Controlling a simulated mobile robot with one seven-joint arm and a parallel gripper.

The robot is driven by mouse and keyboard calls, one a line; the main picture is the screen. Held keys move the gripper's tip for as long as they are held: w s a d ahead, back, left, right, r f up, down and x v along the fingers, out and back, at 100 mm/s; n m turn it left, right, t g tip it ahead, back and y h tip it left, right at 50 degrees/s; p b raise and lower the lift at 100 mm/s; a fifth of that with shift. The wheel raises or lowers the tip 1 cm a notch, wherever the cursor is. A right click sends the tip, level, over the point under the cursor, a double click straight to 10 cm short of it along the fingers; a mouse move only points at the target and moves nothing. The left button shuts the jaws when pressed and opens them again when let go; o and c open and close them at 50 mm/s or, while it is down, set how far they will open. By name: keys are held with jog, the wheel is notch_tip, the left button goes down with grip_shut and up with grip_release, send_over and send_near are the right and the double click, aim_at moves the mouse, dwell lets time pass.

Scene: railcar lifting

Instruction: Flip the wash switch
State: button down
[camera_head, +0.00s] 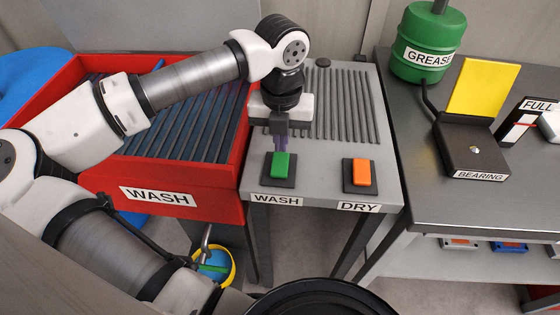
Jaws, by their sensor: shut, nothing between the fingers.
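The wash switch (279,166) is a green rocker on a dark square base, on the front left of a grey ribbed table. A WASH label (275,201) is on the table's front edge below it. My gripper (281,148) is shut and empty, pointing down at the back edge of the green switch. From this angle I cannot tell whether the fingertips touch it. The gripper hides a little of the switch's far side.
An orange switch (361,172) sits to the right above a DRY label (358,207). A red wash tub (205,204) adjoins the table on the left. A dark bench (420,160) on the right holds a green grease can (422,60) and a bearing box (473,147).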

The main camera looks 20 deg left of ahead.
aim_at(281, 155)
jog(key=shift+f+b, duration=1.1)
dwell(0.4)
jog(key=shift+r, duration=0.1)
jog(key=shift+r+p, duration=1.6)
jog(key=shift+r, duration=1.9)
